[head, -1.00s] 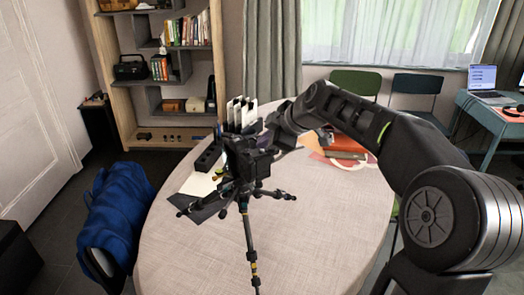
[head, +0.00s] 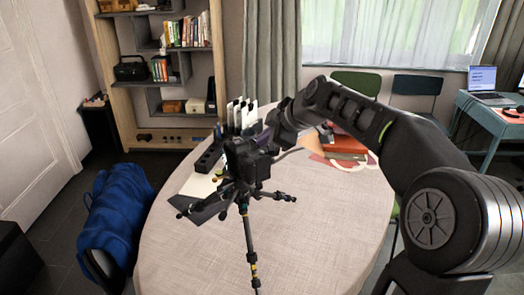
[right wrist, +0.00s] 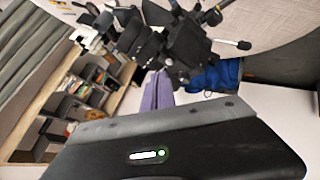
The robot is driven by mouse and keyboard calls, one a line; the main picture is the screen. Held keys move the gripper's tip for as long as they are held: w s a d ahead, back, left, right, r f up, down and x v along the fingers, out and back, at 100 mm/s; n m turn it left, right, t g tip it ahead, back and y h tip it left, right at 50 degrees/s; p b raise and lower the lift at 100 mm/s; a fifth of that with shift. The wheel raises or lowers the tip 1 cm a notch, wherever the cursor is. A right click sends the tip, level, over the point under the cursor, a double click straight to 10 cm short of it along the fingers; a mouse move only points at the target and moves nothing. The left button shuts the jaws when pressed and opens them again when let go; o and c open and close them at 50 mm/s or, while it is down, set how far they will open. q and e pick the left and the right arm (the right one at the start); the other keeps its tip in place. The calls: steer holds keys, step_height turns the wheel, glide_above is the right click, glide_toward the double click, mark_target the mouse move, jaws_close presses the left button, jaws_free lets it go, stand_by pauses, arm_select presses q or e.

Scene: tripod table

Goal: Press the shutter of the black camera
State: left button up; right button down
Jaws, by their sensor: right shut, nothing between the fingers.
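The black camera (head: 250,168) sits on top of a black tripod (head: 246,225) that stands at the table. My right gripper (head: 264,143) is at the upper right of the camera, close over its top. In the right wrist view the shut purple fingers (right wrist: 157,92) point at the dark camera (right wrist: 185,48), and nothing shows between them. I cannot tell whether the fingertips touch the camera. The shutter button is too small and dark to make out. My left gripper is not in view.
The round table (head: 310,235) is clear at the front and right. A black power strip (head: 209,157), a dark flat sheet (head: 203,208) and white upright cards (head: 242,113) are near the camera. A reddish-brown book (head: 343,147) lies at the back right. A blue-draped chair (head: 113,215) is at left.

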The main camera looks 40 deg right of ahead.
step_height(320, 180, up, 5)
steer(key=p, duration=0.3)
stand_by(0.4)
stand_by(0.7)
